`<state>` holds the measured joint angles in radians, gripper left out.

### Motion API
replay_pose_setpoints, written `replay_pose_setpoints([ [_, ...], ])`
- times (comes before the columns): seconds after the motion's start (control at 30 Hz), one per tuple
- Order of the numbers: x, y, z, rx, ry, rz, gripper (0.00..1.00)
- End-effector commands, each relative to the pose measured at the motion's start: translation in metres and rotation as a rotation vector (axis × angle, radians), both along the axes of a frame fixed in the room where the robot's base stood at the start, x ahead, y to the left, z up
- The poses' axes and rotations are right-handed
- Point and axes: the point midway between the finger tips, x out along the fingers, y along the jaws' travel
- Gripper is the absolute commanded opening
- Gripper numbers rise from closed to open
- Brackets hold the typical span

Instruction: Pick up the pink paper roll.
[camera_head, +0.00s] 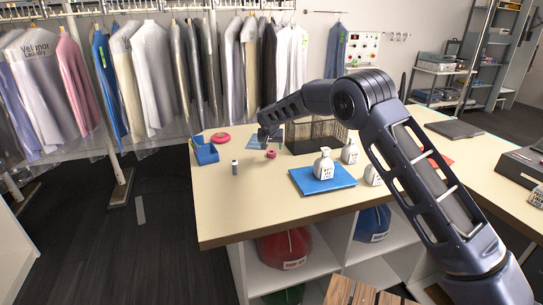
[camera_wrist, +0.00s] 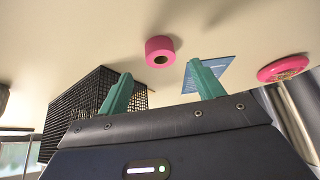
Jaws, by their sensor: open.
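The pink paper roll (camera_head: 271,154) stands on the cream tabletop near the back, left of the dark mesh basket. In the wrist view the pink paper roll (camera_wrist: 160,51) is a short pink cylinder with a dark hole in its end face. My gripper (camera_head: 264,138) is above the table beside the roll in the head view. In the wrist view my gripper (camera_wrist: 160,85) shows two green fingers spread apart, with nothing between them. The roll appears beyond the fingertips, roughly centred between them and apart from both.
A mesh basket (camera_head: 316,134) stands right of the roll; it also shows in the wrist view (camera_wrist: 78,100). A pink round dish (camera_head: 220,138), blue bin (camera_head: 205,152), small bottle (camera_head: 235,168) and blue tray (camera_head: 305,186) with a white bottle are nearby. The front left tabletop is clear.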

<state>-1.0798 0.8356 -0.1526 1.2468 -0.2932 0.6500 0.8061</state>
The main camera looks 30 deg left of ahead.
Motion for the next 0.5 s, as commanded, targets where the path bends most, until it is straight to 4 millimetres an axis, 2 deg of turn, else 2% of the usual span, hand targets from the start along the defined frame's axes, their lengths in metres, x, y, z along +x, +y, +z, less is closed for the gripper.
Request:
replay_pose_setpoints([
  [0.3,0.019,0.008,-0.033,-0.002,0.0,-0.002,0.67],
  [0.5,0.023,0.011,-0.042,0.0,0.001,0.0,0.67],
])
